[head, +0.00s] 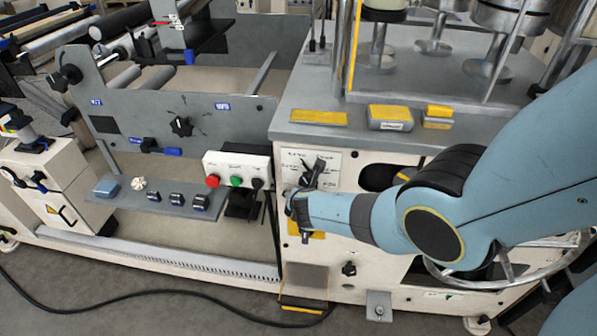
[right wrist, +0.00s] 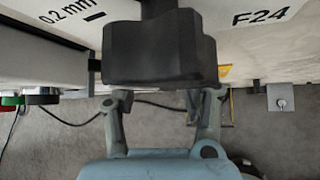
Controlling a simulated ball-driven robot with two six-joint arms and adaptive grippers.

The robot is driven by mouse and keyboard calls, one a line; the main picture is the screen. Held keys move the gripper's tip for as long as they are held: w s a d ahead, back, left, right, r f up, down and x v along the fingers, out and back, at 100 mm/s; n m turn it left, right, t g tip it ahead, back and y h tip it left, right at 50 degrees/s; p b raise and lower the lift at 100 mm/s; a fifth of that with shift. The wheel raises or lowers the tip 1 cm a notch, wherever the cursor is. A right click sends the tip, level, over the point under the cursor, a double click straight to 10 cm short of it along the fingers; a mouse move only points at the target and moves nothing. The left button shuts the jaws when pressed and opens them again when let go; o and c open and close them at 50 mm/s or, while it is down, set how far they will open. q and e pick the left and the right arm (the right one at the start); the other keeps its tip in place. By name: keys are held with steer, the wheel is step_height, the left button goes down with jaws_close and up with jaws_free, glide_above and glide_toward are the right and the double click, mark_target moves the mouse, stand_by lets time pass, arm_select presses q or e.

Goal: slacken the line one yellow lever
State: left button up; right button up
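No yellow lever can be made out clearly. My right gripper (head: 297,207) is at the white cabinet panel (head: 345,215), just below a black lever-like handle (head: 315,172) on a labelled plate. A yellow patch (head: 318,235) shows on the panel behind the gripper, partly hidden; I cannot tell what it is. In the right wrist view, the two fingers of my right gripper (right wrist: 162,100) stand apart under a black block-shaped handle (right wrist: 160,48) on a stem. The handle hides the fingertips, so contact cannot be told. My left gripper is not in view.
A button box (head: 237,172) with red, green and black buttons is left of the cabinet. A grey shelf (head: 150,200) holds small items. Yellow-topped blocks (head: 390,117) lie on the cabinet top. A handwheel (head: 500,283) is at lower right. A black cable (head: 130,297) crosses the floor.

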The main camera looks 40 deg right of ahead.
steer(key=shift+o, duration=1.4)
steer(key=shift+s+r, duration=0.1)
steer(key=v, duration=1.1)
steer(key=shift+s+a+r, duration=0.15)
steer(key=shift+s+r, duration=0.05)
steer(key=shift+s, duration=0.05)
steer(key=shift+f, duration=0.1)
